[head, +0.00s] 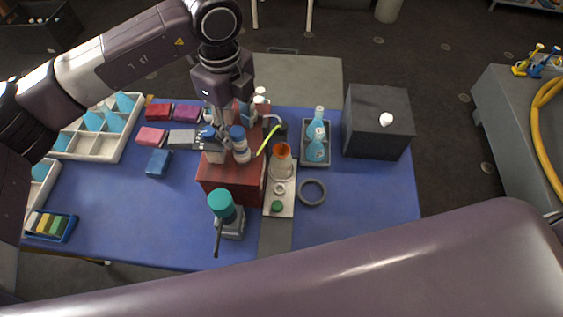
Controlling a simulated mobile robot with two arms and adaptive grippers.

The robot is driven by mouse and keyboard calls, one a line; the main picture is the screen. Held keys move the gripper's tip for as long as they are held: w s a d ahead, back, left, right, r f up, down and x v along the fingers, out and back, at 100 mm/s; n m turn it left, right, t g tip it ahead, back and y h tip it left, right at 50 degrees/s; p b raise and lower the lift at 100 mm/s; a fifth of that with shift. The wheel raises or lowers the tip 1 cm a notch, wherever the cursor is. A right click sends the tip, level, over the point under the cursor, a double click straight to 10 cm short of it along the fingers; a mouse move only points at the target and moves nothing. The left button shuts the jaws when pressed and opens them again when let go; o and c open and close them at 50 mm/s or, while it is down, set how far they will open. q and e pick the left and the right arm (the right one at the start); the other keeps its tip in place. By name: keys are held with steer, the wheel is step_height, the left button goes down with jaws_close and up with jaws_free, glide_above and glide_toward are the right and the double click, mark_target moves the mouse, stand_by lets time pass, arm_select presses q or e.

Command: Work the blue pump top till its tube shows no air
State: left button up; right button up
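My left gripper (217,135) points down over the red box (220,183) at the middle of the table. White bottles with blue tops stand on this box. One blue-topped bottle (240,143) is just right of the gripper. Another blue top (208,131) is at the gripper's fingers, partly covered by them; I cannot tell whether they touch it. The fingers are too small and hidden to show whether they are open or shut. No tube or air in it can be made out. My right gripper is out of view; only my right arm crosses the bottom.
A teal-topped device (223,208) with a handle stands in front of the red box. An orange-topped flask (281,160), a grey ring (312,192), a tray of blue bottles (316,160) and a dark box (378,123) are to the right. The blue table (365,205) is clear at right front.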

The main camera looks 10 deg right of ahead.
mark_target(237, 131)
arm_select(q)
steer(key=shift+r+p, duration=1.4)
steer(key=shift+r, duration=2.15)
